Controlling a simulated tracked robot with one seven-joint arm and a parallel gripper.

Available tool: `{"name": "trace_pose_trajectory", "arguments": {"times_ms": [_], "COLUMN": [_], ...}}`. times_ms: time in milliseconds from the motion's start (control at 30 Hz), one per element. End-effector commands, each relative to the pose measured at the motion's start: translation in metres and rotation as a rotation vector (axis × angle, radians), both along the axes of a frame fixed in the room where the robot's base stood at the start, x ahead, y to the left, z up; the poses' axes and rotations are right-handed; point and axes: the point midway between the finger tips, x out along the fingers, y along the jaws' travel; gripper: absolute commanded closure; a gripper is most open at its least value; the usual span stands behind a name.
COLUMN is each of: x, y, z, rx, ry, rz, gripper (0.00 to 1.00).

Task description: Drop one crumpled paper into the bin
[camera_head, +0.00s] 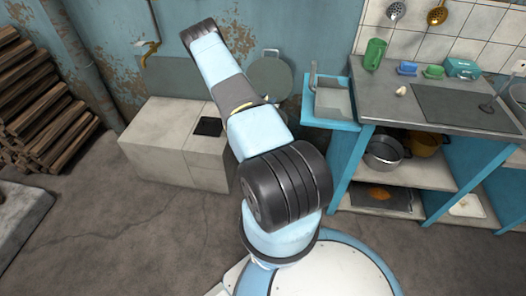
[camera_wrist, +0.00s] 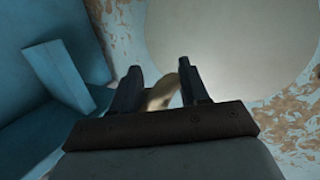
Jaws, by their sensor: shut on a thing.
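In the wrist view, my gripper (camera_wrist: 163,84) has its two dark fingers around a small beige piece (camera_wrist: 162,94), which looks like crumpled paper. The piece is partly hidden by the fingers and the gripper's body. Beyond the fingers is a large pale round surface (camera_wrist: 235,50). In the head view, my fingers are hidden by my arm. A grey-green round thing (camera_head: 270,76) stands by the back wall, partly behind my arm; I cannot tell if it is the bin. A small pale lump (camera_head: 401,91) lies on the counter; I cannot tell what it is.
A counter (camera_head: 380,105) with a sink (camera_head: 332,98) and pot shelves stands at the right. A pale stone block (camera_head: 165,150) with a dark square opening (camera_head: 208,127) is left of my arm. Stacked firewood (camera_head: 40,105) is at far left. Bare floor lies in front of the block.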

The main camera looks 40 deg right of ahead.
Motion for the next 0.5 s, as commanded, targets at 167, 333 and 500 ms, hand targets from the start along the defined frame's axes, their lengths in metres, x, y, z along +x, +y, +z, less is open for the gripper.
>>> {"name": "trace_pose_trajectory", "arguments": {"times_ms": [167, 333, 500], "x": [-0.002, -0.003, -0.002], "y": [-0.003, -0.003, -0.002], "z": [-0.011, -0.029, -0.046], "rx": [0.001, 0.002, 0.002], "ry": [0.002, 0.003, 0.002], "rz": [-0.011, -0.011, -0.01], "gripper": [0.83, 0.83, 0.83]}}
